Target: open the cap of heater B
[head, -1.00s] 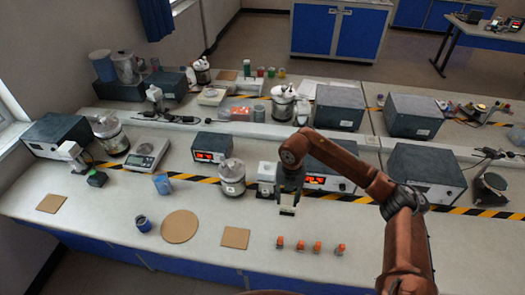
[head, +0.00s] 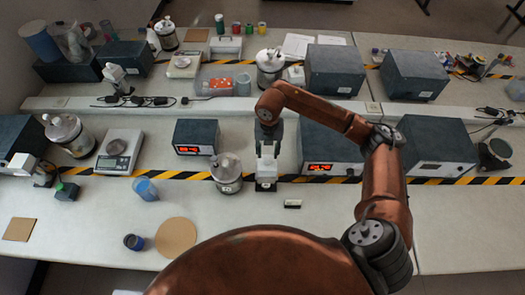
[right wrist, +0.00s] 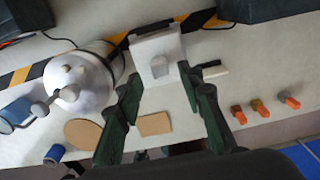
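A round silver-and-white vessel (head: 228,172) with a lid and front label stands at the middle of the bench; it also shows in the right wrist view (right wrist: 82,80). I cannot read a letter, so I cannot tell which heater is B. A small white box (head: 266,173) stands just right of it, and in the right wrist view the box (right wrist: 150,45) has a pale knob-like part facing me. My right gripper (head: 268,137) is above the box. Its dark green fingers (right wrist: 165,88) are apart with nothing clearly held. My left gripper is out of view.
A grey box with red digits (head: 318,168) stands right of the white box. A small black-and-white piece (head: 292,204) lies in front. Several orange pieces (right wrist: 262,108) lie nearby. A blue beaker (head: 145,189) and round brown mat (head: 176,238) are at left.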

